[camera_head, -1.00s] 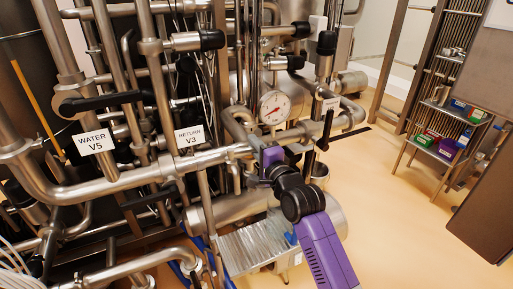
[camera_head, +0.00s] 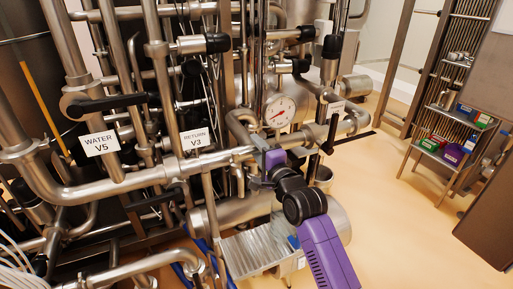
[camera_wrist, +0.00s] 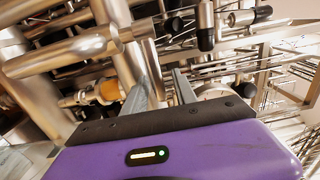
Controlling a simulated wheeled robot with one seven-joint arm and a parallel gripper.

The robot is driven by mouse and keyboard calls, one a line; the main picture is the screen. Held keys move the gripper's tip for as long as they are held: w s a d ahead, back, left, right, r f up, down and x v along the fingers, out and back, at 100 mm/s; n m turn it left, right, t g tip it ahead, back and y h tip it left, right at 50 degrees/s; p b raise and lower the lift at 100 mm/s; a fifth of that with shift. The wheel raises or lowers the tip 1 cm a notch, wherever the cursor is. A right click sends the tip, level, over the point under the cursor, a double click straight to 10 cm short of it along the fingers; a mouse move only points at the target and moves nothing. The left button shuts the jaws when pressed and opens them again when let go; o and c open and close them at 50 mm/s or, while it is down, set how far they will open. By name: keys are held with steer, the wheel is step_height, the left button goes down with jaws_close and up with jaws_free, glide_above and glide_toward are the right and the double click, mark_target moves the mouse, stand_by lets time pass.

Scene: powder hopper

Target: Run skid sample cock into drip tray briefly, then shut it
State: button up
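My gripper (camera_head: 273,158) is at the horizontal steel pipe in front of the pressure gauge, its fingers mostly hidden in the head view. In the wrist view its two grey fingers (camera_wrist: 168,80) stand apart with nothing seen held between them. A black upright handle (camera_head: 331,131) hangs under a small white label (camera_head: 336,108) to the right of my gripper; the label is too small to read. I cannot tell which fitting is the sample cock. A ribbed metal tray-like surface (camera_head: 258,250) lies low, below my gripper; I cannot tell whether it is the drip tray.
Dense pipework fills the left, with labels WATER V5 (camera_head: 101,143) and RETURN V3 (camera_head: 195,138) and a black lever (camera_head: 108,103). A gauge (camera_head: 280,111) stands behind my gripper. A shelf cart (camera_head: 440,155) stands right; floor between is clear.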

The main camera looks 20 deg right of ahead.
steer(key=shift+d+f, duration=0.15)
steer(key=shift+d, duration=0.2)
steer(key=shift+s, duration=0.2)
steer(key=s+p, duration=0.2)
steer(key=s, duration=0.6)
steer(key=shift+s+a, duration=0.2)
steer(key=shift+s, duration=0.1)
